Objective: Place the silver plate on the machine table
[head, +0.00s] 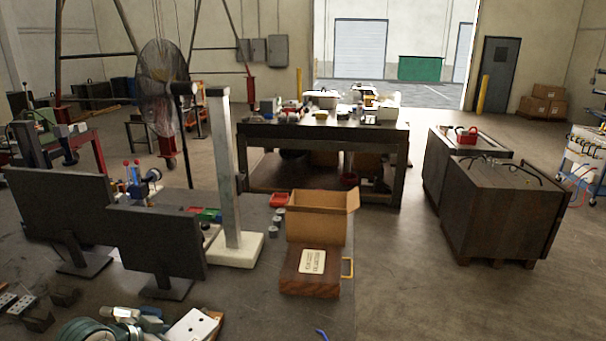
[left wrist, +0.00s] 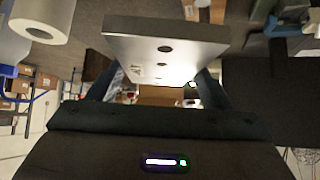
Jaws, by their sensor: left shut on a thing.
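In the left wrist view, my left gripper (left wrist: 162,82) is shut on a flat silver plate (left wrist: 125,46) with a few dark holes in its face. The plate lies across both fingers, clear of any surface that I can make out. Neither of my grippers shows in the head view, and the held plate is not seen there. I cannot tell which surface is the machine table; a dark heavy table (head: 325,133) with items on top stands at the middle back of the head view.
A near bench (head: 268,300) carries dark screens (head: 158,240), a pale post on a white base (head: 235,248), an open cardboard box (head: 316,225) and a brown wooden block (head: 300,283). Dark cabinets (head: 500,215) stand at right. The floor (head: 405,265) between is clear.

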